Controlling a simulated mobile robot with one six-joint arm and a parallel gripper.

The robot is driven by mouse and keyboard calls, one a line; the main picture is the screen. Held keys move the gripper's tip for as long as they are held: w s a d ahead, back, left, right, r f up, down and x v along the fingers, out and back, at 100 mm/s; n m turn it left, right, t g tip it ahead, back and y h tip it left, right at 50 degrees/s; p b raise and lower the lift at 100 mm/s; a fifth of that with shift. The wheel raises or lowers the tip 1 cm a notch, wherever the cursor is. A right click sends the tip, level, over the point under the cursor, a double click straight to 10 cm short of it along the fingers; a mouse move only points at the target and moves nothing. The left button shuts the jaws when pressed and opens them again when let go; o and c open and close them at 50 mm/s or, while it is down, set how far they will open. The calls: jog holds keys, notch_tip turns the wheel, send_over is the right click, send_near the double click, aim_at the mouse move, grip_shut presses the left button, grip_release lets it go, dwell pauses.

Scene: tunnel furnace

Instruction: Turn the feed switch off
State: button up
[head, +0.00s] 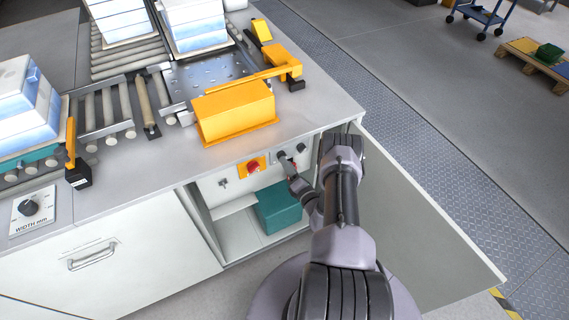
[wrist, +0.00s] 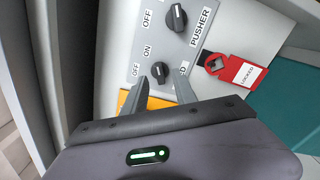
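The feed switch is a black rotary knob (wrist: 160,72) on a grey panel, with a label ending in "ED" partly hidden by my gripper. An "OFF" mark sits left of it; its exact pointer position is hard to tell. My gripper (wrist: 162,80) is open, its two fingers on either side of the knob's near edge; I cannot tell whether they touch it. In the head view my gripper (head: 286,163) is at the panel inside the open cabinet, partly covering the knobs.
A similar PUSHER knob (wrist: 176,17) sits just above. A red LOCKED tag (wrist: 237,71) hangs to the right. In the head view a red switch on a yellow plate (head: 253,167) is left of my gripper. A teal box (head: 279,208) stands below; the open door (head: 415,205) is right.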

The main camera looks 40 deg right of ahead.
jog(key=shift+x, duration=1.5)
jog(key=shift+c, duration=0.2)
grip_shut()
jog(key=shift+n+b, duration=0.3)
jog(key=shift+b, duration=0.05)
jog(key=n+b, duration=0.1)
jog(key=n, duration=1)
jog(key=shift+b, duration=0.3)
jog(key=shift+n, duration=0.3)
